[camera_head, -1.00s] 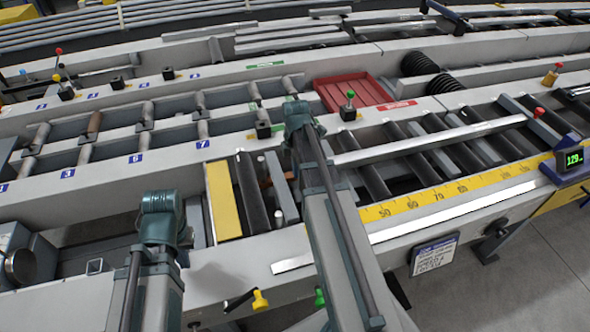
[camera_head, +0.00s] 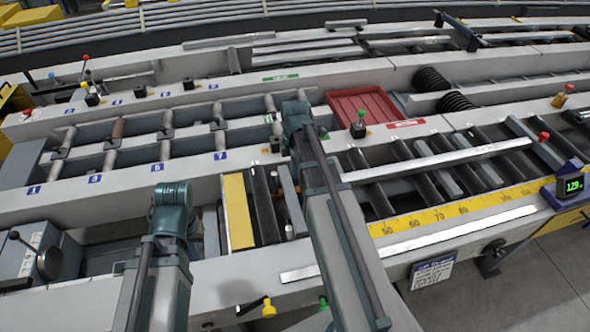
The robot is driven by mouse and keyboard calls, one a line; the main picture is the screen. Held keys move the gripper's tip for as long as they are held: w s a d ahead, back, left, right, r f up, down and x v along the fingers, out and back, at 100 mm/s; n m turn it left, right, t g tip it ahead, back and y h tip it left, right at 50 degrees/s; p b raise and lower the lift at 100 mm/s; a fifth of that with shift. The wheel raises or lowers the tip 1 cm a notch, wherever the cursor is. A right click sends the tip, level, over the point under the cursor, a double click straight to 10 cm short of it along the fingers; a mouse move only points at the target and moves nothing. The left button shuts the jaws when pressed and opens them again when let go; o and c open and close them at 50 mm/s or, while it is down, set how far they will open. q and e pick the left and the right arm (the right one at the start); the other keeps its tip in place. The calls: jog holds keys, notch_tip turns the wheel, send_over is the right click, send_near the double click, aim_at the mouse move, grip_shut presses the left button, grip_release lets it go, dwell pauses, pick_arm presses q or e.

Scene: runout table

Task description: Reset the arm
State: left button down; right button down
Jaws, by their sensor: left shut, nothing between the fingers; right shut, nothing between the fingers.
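My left arm comes in at the lower left and ends in a teal joint, the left gripper end (camera_head: 172,208), over the near edge of the runout table (camera_head: 330,262). My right arm comes up from the bottom centre to a teal end, the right gripper end (camera_head: 298,118), over the table's middle rail. Both grippers are shut, and nothing shows held. The fingers themselves cannot be made out behind the teal ends. Both arms look apart from the table's parts, though the depth is hard to judge.
A red tray (camera_head: 365,105) lies beyond the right arm. A yellow plate (camera_head: 237,212) lies between the arms. A yellow ruler (camera_head: 450,208) runs right to a digital display (camera_head: 573,187). Grey floor (camera_head: 530,285) shows at lower right.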

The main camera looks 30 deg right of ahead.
jog(key=shift+r, duration=0.3)
jog(key=s+a+m, duration=0.6)
jog(key=s+a, duration=0.1)
jog(key=a, duration=0.4)
jog(key=s+a+m+h, duration=0.1)
jog(key=s+a+m, duration=0.4)
jog(key=a, duration=0.7)
jog(key=shift+s+a+m, duration=0.3)
jog(key=shift+s+m, duration=0.1)
jog(key=shift+s, duration=0.75)
jog(key=shift+r, duration=0.1)
